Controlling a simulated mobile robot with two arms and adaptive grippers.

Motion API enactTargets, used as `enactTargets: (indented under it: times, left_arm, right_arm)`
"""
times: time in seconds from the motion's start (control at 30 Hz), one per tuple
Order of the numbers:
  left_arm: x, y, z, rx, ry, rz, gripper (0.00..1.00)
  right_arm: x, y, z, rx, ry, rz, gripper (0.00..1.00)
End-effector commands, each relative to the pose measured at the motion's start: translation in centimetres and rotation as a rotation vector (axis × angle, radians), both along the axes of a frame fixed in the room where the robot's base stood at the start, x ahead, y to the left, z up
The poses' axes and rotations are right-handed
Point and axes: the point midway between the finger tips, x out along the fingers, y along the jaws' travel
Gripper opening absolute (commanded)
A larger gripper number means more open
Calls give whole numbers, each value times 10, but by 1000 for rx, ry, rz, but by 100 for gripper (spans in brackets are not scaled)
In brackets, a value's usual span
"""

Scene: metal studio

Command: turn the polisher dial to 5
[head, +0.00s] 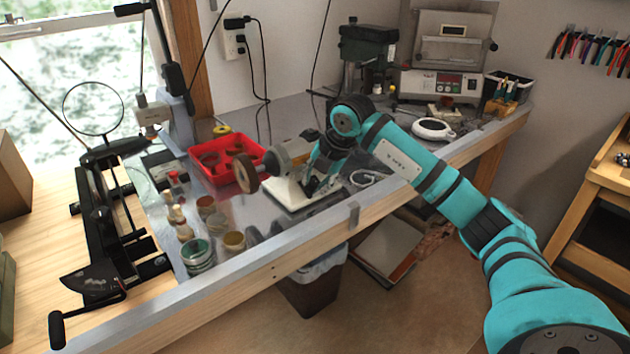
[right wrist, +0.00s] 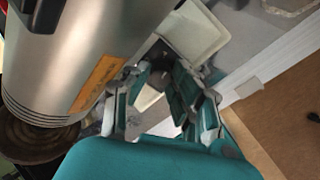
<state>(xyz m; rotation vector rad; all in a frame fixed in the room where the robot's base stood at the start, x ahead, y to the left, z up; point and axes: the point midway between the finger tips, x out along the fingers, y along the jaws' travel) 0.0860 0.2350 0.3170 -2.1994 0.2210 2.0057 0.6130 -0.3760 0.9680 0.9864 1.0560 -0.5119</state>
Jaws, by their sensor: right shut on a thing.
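The polisher (head: 290,152) stands on the metal-topped bench, with a grey motor body, a brown buffing wheel (head: 246,173) on its left and a pale base (head: 292,195). In the right wrist view, its silver body (right wrist: 95,45) with an orange label fills the upper left. My right gripper (head: 312,184) points down at the front of the polisher, low by its base. It also shows in the right wrist view (right wrist: 160,78), its fingers closed in at the base. The dial is hidden between the fingers, so its setting cannot be read. My left gripper is out of view.
A red tray (head: 222,172) lies behind the buffing wheel. A white round device (head: 433,129) and a green drill press (head: 366,50) are farther back. A cable lies right of the polisher.

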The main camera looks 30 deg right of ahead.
Motion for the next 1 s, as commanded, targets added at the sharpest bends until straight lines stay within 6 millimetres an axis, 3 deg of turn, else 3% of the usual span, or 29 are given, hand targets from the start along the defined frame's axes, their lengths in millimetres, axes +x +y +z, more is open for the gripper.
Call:
enactTargets:
  times: [0.53, 0.57, 0.7, 1.0]
  left_arm:
    - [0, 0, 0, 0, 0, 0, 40]
    - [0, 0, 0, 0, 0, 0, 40]
    - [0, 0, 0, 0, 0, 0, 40]
    - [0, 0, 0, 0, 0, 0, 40]
  right_arm:
    - [1, -1, 1, 13, -3, -27, 0]
    - [1, -1, 1, 13, -3, -27, 25]
    - [0, -1, 1, 14, -3, -27, 44]
    - [1, 0, 2, 15, -5, -26, 45]
